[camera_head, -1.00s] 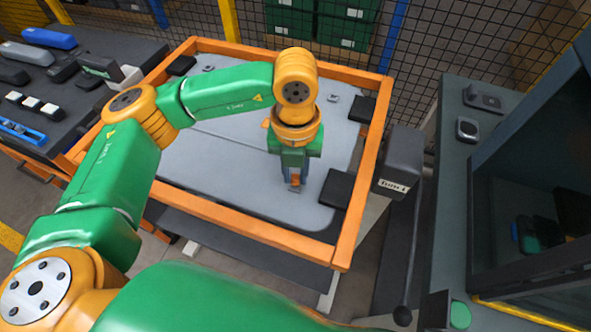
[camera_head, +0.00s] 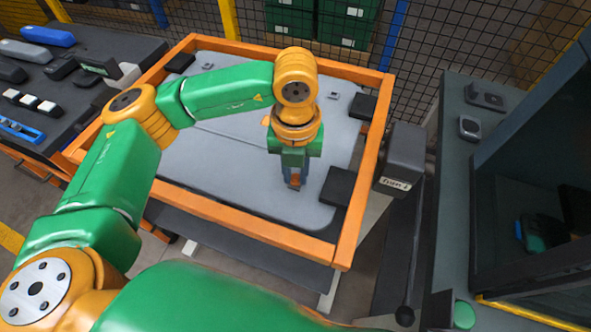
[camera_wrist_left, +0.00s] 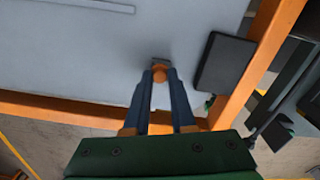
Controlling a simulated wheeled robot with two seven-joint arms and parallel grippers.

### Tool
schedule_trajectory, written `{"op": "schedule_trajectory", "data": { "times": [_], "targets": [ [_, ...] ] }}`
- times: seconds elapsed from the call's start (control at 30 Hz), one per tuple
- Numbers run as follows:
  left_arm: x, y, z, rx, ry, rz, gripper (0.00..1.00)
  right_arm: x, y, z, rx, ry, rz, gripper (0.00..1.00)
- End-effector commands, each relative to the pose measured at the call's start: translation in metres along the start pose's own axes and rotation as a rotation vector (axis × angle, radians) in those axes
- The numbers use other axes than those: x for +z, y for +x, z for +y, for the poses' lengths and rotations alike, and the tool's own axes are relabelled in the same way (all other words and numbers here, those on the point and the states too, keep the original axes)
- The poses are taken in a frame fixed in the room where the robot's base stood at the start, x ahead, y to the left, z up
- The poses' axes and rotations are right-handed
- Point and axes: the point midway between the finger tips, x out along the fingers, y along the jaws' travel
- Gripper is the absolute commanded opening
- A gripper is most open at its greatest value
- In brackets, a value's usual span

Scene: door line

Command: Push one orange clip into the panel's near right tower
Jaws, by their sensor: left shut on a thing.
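The panel (camera_head: 225,180) is a pale grey sheet lying inside an orange frame. My left gripper (camera_head: 294,186) points down over its near right part and is shut on an orange clip (camera_head: 295,179). In the left wrist view the clip (camera_wrist_left: 160,75) sits between the two blue fingertips (camera_wrist_left: 160,72). A small grey tower (camera_wrist_left: 161,62) shows right at the clip, partly hidden by it. The clip looks to be touching or just above the tower; I cannot tell how deep it sits. My right gripper is out of view.
The orange frame (camera_head: 240,222) rises around the panel. A grey post (camera_head: 402,160) stands right of it. A dark bench with parts (camera_head: 75,75) is at left.

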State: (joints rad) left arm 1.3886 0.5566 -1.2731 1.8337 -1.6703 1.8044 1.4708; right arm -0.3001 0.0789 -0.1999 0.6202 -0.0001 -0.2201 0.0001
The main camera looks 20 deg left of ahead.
Motion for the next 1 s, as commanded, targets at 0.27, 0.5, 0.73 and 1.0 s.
{"op": "schedule_trajectory", "data": {
  "times": [0.27, 0.5, 0.73, 1.0],
  "targets": [
    [-0.0001, 0.0049, -0.0001, 0.0, 0.0, 0.0, 0.0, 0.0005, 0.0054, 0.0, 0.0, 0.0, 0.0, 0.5],
    [-0.0002, 0.0085, 0.0, 0.0, 0.0, 0.001, 0.0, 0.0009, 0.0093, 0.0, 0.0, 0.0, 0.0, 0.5],
    [-0.0003, 0.0089, 0.0, 0.001, 0.0, 0.001, 0.0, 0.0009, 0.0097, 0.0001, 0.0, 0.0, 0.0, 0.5],
    [-0.0004, 0.009, 0.0001, 0.001, 0.0, 0.002, 0.37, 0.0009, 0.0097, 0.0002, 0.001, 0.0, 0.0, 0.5]
  ]
}}
